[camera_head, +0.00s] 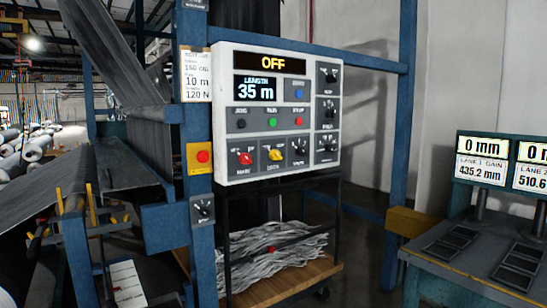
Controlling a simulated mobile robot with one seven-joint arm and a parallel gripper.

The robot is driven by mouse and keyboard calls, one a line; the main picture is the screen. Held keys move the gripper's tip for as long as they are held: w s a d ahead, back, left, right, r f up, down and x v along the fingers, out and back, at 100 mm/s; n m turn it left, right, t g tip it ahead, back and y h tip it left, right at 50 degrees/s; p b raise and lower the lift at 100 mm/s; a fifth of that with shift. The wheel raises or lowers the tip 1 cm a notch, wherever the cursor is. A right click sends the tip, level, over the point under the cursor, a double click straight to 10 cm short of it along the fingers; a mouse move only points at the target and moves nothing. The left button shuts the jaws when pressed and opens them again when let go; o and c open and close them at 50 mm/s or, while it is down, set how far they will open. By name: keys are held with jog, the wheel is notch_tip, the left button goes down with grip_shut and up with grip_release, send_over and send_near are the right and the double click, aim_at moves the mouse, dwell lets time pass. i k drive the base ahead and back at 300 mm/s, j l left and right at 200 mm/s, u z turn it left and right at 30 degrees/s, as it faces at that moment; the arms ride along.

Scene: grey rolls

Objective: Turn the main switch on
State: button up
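A white control panel (220,120) stands in the middle of the head view, on a dark frame. Its top display (270,63) reads OFF in yellow. A red rotary knob (245,157) sits at the panel's lower left; the small label below it seems to read MAIN. A yellow knob (275,154) is just right of it. The exact angle of the red knob is hard to tell. My gripper is not in view.
A length display (255,89) reads 35 m. Black, green and red buttons (272,122) sit above the knobs. A red button on a yellow plate (203,156) is on the blue post at left. A grey table (480,262) stands at right.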

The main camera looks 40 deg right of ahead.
aim_at(245, 158)
jog(key=i+l, duration=0.25)
jog(key=l, duration=0.15)
jog(key=i+l, duration=0.25)
jog(key=l, duration=0.15)
jog(key=i+l, duration=0.25)
jog(key=l+z, duration=0.05)
jog(key=l, duration=0.1)
